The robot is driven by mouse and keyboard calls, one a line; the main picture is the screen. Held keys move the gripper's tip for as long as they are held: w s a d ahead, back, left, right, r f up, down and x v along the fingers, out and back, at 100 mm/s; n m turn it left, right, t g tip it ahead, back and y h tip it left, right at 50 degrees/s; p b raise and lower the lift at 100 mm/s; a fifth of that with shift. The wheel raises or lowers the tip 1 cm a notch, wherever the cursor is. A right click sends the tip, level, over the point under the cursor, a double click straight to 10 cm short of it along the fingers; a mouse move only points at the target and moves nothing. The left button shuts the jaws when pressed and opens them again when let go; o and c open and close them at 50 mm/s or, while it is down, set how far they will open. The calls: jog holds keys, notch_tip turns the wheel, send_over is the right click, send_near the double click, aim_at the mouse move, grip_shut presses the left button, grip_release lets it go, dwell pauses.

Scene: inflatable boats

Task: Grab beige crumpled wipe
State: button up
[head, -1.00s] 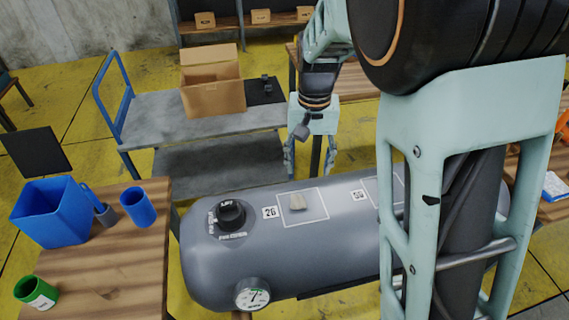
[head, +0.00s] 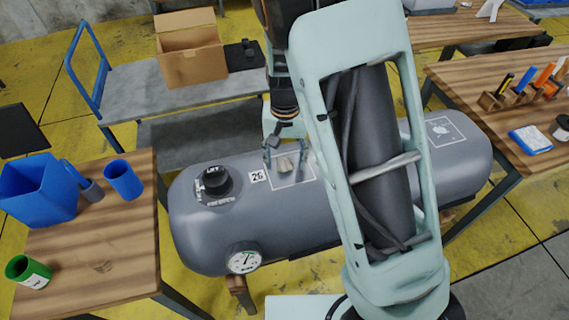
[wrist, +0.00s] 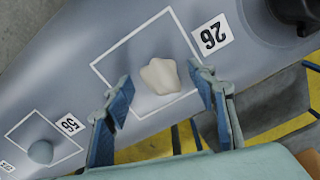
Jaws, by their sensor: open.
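The beige crumpled wipe (head: 285,164) lies inside a white outlined square beside the label 26, on top of a grey inflatable tube (head: 210,239). In the wrist view the wipe (wrist: 160,76) sits just beyond and between the fingertips. My gripper (head: 285,154) is open over the wipe, fingers pointing down at the tube. In the wrist view its two blue-padded fingers (wrist: 160,92) stand wide apart, with nothing held between them. I cannot tell whether either finger touches the tube.
A black valve knob (head: 216,180) and a pressure gauge (head: 244,260) are on the tube's left end. Another marked square holds a grey lump (wrist: 40,151). A wooden table (head: 95,250) with blue containers stands left; a cart (head: 130,95) stands behind.

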jog(key=c, duration=0.8)
jog(key=shift+c, duration=0.3)
jog(key=shift+r, duration=0.15)
